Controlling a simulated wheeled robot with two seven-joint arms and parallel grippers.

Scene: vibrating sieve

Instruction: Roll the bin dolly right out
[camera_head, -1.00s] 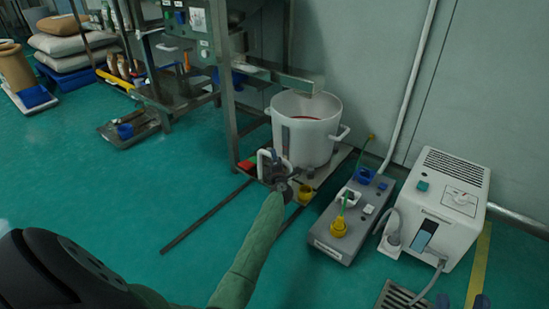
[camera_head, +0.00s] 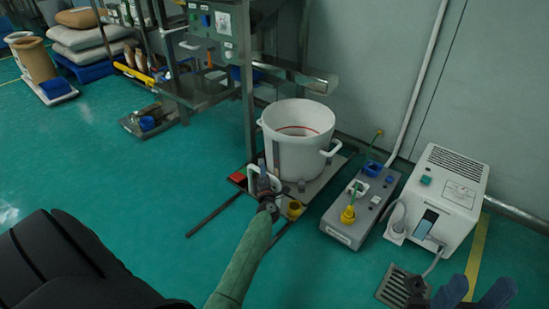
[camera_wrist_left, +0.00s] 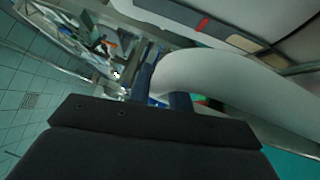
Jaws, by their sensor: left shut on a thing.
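The bin dolly (camera_head: 337,165) is a low flat platform on the floor beneath the frame, carrying a white round bin (camera_head: 290,150) with side handles and a red ring inside. A white loop handle (camera_head: 251,176) stands at its front edge. My left gripper (camera_head: 266,190) is shut on this handle. In the left wrist view the thick white curved handle (camera_wrist_left: 205,72) passes between the dark fingers (camera_wrist_left: 163,90). My right gripper (camera_head: 476,292) shows at the bottom right edge, with its bluish fingers apart and nothing seen between them.
Dark floor rails (camera_head: 212,215) run toward the lower left. A grey control box (camera_head: 345,225) with yellow and blue plugs stands right of the dolly, beside a white machine (camera_head: 445,195). A metal chute (camera_head: 300,77) hangs behind the bin.

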